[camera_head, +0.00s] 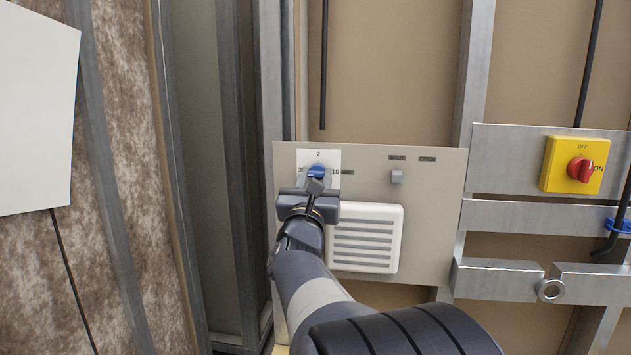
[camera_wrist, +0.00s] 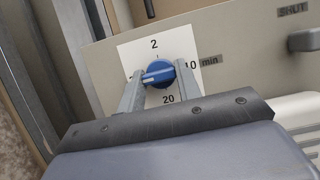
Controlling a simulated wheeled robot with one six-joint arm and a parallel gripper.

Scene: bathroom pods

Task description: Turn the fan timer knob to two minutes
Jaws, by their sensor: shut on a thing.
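The fan timer knob (camera_head: 316,171) is blue and sits on a white dial plate (camera_head: 327,158) at the upper left of a grey panel. In the wrist view the knob (camera_wrist: 158,74) has a pale pointer line aimed left, with a slight downward tilt. The dial plate (camera_wrist: 130,50) reads 2 at the top, 10 min at the right and 20 below. The mark on the left is partly hidden by a finger. My gripper (camera_wrist: 155,78) is shut on the knob, one finger on each side. In the head view my gripper (camera_head: 315,190) covers the lower dial.
The grey panel (camera_head: 430,220) also carries a white vent grille (camera_head: 366,237) below the knob and a small grey SHUT/OPEN switch (camera_head: 396,176) to the right. A yellow box with a red knob (camera_head: 580,168) is farther right. Metal studs (camera_head: 240,150) stand close on the left.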

